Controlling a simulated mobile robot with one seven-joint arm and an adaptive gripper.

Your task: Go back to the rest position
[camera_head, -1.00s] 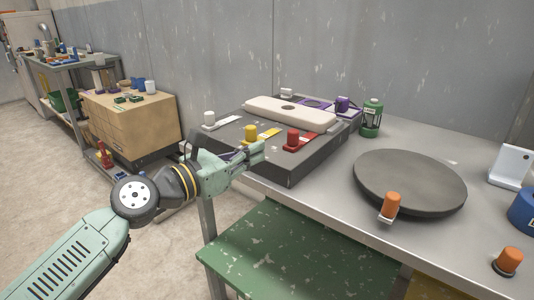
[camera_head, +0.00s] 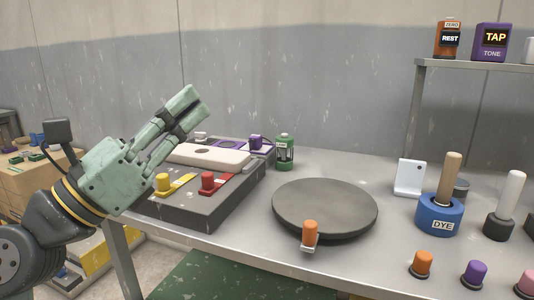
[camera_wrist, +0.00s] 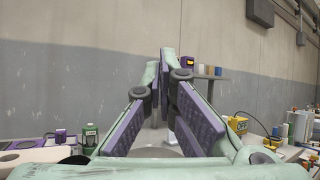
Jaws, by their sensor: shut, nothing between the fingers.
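My gripper (camera_head: 191,110) is raised in front of the back left of the bench, above the dark control box (camera_head: 195,213). Its fingers point up and to the right, shut with nothing between them. In the wrist view my gripper (camera_wrist: 165,60) shows its purple finger pads drawn together at the tips, with the grey wall behind.
A shelf (camera_head: 480,65) holds labelled blocks. Air above the turntable is clear.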

